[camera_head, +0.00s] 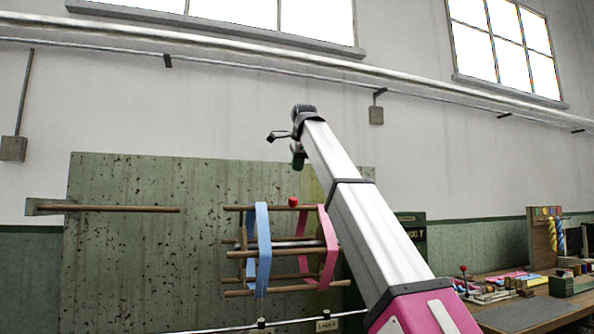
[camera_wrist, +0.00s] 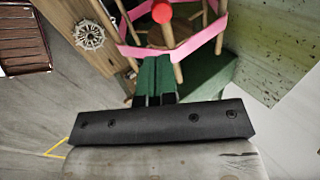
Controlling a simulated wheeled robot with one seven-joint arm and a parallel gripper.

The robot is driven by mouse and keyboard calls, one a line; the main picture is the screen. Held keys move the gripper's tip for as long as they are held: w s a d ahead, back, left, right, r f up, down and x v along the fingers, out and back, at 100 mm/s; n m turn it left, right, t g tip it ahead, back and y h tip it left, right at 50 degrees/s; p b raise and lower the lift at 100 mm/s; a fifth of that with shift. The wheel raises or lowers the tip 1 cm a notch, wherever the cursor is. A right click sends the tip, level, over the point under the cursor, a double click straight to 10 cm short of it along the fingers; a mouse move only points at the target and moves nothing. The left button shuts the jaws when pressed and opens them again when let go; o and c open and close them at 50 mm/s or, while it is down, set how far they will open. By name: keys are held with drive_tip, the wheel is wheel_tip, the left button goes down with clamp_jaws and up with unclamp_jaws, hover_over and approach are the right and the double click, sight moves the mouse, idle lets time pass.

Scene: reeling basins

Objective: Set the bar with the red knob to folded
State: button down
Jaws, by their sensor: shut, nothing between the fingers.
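The red knob (camera_head: 293,201) sits at the top of a reel, on or beside its upper wooden bar (camera_head: 250,208). The reel has a blue hexagonal band (camera_head: 263,250) and a pink one (camera_head: 329,250), joined by several wooden bars. The upper bar stands out at the rim. My gripper (camera_head: 298,162) is above the knob in the head view, apart from it. In the wrist view its green fingers (camera_wrist: 154,80) are together and empty, with the red knob (camera_wrist: 162,12) and pink band (camera_wrist: 140,52) beyond them.
A speckled green panel (camera_head: 120,270) stands behind the reel. A wooden rod (camera_head: 125,209) juts out at the left. A bench (camera_head: 500,315) at the right holds coloured skeins and a small red-topped lever (camera_head: 463,268).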

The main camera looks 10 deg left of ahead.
sight(292, 205)
drive_tip(key=x, duration=1.1)
drive_tip(key=shift+w+a+f, duration=0.15)
drive_tip(key=shift+w+f, duration=0.05)
drive_tip(key=shift+f, duration=0.1)
drive_tip(key=shift+s+x, duration=0.15)
drive_tip(key=shift+x, duration=1.2)
drive_tip(key=shift+s+x, duration=0.1)
drive_tip(key=shift+x, duration=1.25)
drive_tip(key=shift+f, duration=0.2)
